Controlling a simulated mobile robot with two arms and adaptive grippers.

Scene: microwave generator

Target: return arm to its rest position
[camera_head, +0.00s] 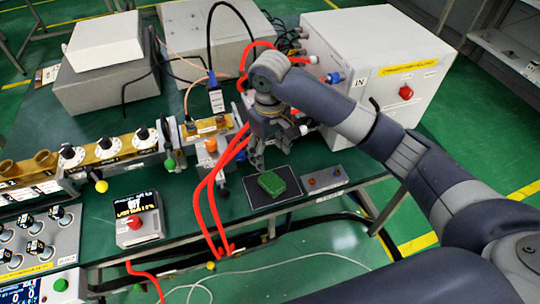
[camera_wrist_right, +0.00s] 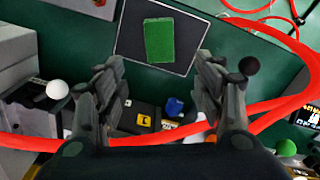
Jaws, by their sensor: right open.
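My right arm (camera_head: 420,165) reaches in from the right of the head view. My right gripper (camera_head: 258,155) hangs over the table, just behind the green block and beside the red cables. In the wrist view my right gripper (camera_wrist_right: 160,95) has its two fingers wide apart, with nothing held between them. The green block (camera_head: 272,183) lies on a dark square pad near the table's front edge. It also shows beyond the fingertips in the wrist view (camera_wrist_right: 158,40). My left gripper is in neither view.
Red cables (camera_head: 212,200) loop close to the gripper's left. A large white box (camera_head: 375,60) with a red button stands behind the arm. A small box with a red button (camera_head: 137,222) and a row of dials (camera_head: 105,148) stand at left. A grey panel (camera_head: 324,180) lies right of the pad (camera_head: 290,197).

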